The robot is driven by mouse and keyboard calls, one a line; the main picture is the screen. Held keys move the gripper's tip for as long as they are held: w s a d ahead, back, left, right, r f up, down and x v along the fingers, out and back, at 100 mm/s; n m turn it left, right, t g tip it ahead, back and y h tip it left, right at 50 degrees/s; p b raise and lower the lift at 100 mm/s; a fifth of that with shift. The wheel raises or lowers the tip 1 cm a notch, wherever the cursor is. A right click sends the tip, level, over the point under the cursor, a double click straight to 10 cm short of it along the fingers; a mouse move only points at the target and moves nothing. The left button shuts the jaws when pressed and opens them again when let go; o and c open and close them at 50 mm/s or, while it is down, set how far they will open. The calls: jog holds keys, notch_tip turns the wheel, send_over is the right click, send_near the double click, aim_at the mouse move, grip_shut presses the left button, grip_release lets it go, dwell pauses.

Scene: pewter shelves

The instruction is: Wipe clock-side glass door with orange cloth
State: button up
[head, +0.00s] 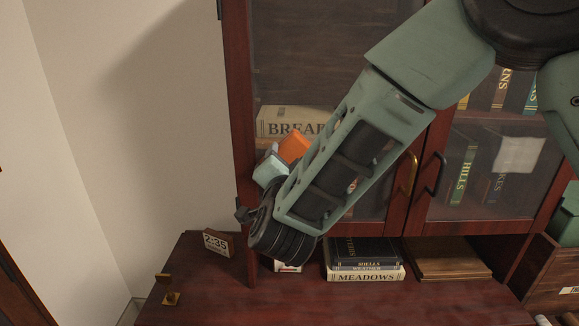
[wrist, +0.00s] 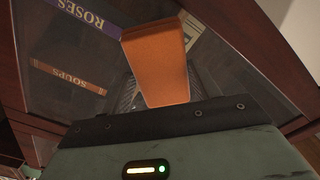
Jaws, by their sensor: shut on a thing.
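The orange cloth (head: 294,146) is a folded block shape and shows just past my gripper (head: 271,165) in the head view. In the wrist view the cloth (wrist: 158,62) sticks up from between the jaws, which are shut on it. The cloth is in front of the left glass door (head: 325,65), the one on the clock's side; whether it touches the glass I cannot tell. The clock (head: 218,243), reading 2:35, stands on the wooden top at the left. My arm hides much of this door's lower right part.
The left door has a brass handle (head: 408,173), the right door a black handle (head: 435,174). Stacked books (head: 364,273) lie in the open space below. A brass piece (head: 171,298) sits near the clock, and a wooden crate (head: 555,270) at the right.

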jog(key=shift+d+r, duration=0.1)
jog(key=shift+r, duration=0.55)
jog(key=d+b, duration=0.4)
jog(key=d, duration=0.7)
jog(key=shift+s+d+f, duration=0.15)
dwell(0.4)
jog(key=shift+w+a+b, duration=0.2)
jog(key=shift+a+b, duration=0.9)
jog(key=shift+a, duration=4.6)
